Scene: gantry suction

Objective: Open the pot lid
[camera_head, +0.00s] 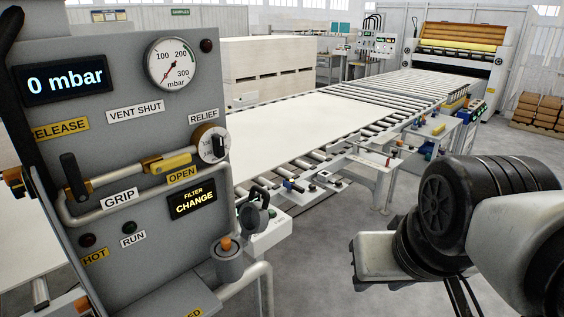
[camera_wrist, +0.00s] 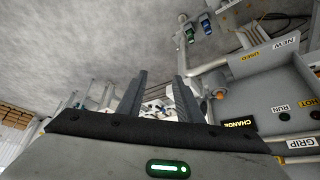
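The likely pot is a small grey cylinder (camera_head: 229,270) at the lower right of the grey control panel. Its lid, with an orange knob (camera_head: 226,244) on top, looks closed. In the wrist view the picture is turned, and the orange knob (camera_wrist: 219,94) shows right of my fingers, beside the panel. My gripper (camera_wrist: 161,76) has its two dark fingers apart with nothing held between them. It is apart from the pot. In the head view my arm is at the lower right and the fingers are not visible.
The grey control panel (camera_head: 120,130) has a "0 mbar" display, a gauge (camera_head: 171,63), a yellow-sleeved lever (camera_head: 168,163) and a lit "FILTER CHANGE" sign (camera_head: 192,200). A grey pipe (camera_head: 262,285) runs beside the pot. A roller conveyor (camera_head: 380,95) lies behind. Floor between pot and arm is clear.

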